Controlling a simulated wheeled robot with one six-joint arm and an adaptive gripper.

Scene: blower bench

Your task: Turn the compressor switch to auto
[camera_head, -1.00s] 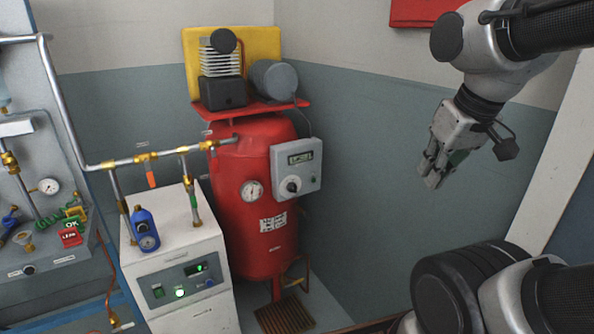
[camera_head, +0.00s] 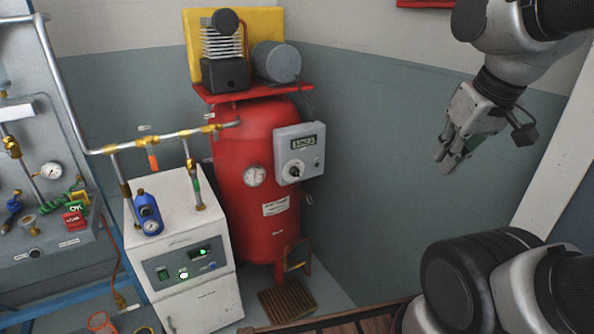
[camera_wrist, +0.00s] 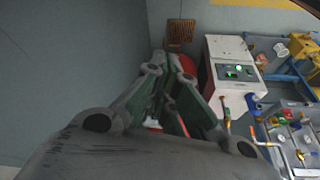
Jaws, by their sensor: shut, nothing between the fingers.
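The compressor is a red upright tank (camera_head: 252,200) with a motor and finned pump on top, left of centre in the head view. Its grey control box (camera_head: 300,153) is on the tank's right side, with a small display and a round dark switch knob (camera_head: 296,170) with a pale pointer. The label text around the knob is too small to read. My gripper (camera_head: 450,165) is to the right of the control box, clearly apart from it, pointing down and left. It is shut and empty. In the wrist view my fingers (camera_wrist: 165,100) hide most of the red tank.
A white dryer cabinet (camera_head: 185,245) with a blue filter (camera_head: 148,213) stands left of the tank. A pipe with brass valves (camera_head: 150,145) runs above it. A panel with gauges (camera_head: 50,170) is at far left. The space between gripper and box is free, before a grey-green wall.

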